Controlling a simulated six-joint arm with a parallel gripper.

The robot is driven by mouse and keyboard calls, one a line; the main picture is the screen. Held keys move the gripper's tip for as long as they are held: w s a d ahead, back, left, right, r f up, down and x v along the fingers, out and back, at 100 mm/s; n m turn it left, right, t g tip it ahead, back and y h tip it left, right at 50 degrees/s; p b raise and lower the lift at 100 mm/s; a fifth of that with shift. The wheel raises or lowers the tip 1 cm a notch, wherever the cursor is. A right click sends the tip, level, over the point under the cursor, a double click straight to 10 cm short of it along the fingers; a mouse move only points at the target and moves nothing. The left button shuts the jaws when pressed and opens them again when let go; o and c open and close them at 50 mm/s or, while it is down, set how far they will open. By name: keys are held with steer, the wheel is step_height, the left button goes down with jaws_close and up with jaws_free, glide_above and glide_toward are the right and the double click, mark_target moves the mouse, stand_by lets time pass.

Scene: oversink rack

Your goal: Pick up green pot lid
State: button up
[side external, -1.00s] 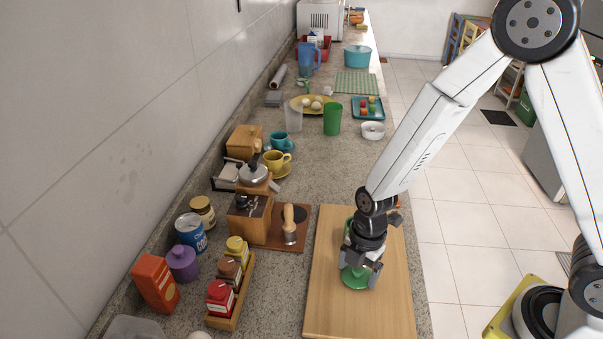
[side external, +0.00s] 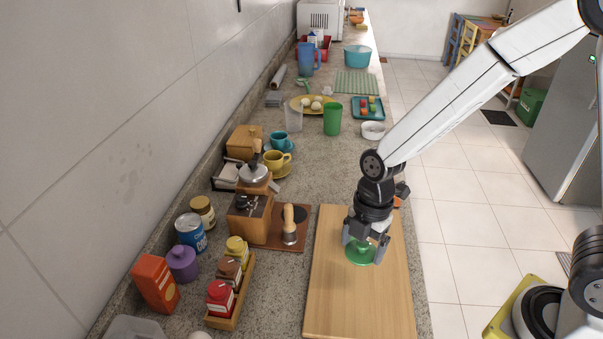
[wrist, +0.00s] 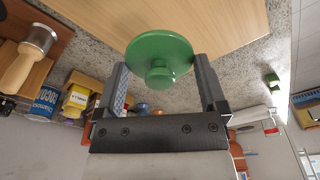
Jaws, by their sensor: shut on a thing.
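The green pot lid (side external: 360,254) is round with a knob, and it is over the wooden board on the counter. In the wrist view the lid (wrist: 160,50) sits between my two fingers, its knob facing the gripper. My gripper (side external: 367,250) points down and is shut on the lid. The wrist view shows my gripper (wrist: 162,78) with a finger on each side of the lid. The exact contact points are hard to see, and part of the lid is hidden by the fingers in the side view.
The wooden board (side external: 335,300) is otherwise bare. Left of it stand a coffee grinder (side external: 250,218), a tamper (side external: 290,225) and a rack of spice jars (side external: 232,290). The wall borders the left.

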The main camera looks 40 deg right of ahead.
steer(key=shift+r, duration=1.2)
steer(key=w+d+r+m, duration=0.2)
steer(key=w+d+m, duration=0.1)
steer(key=w+d, duration=0.4)
steer(key=shift+w+d, duration=0.15)
steer(key=shift+w, duration=0.15)
steer(key=shift+f, duration=0.1)
steer(key=shift+f, duration=3)
steer(key=shift+f, duration=0.15)
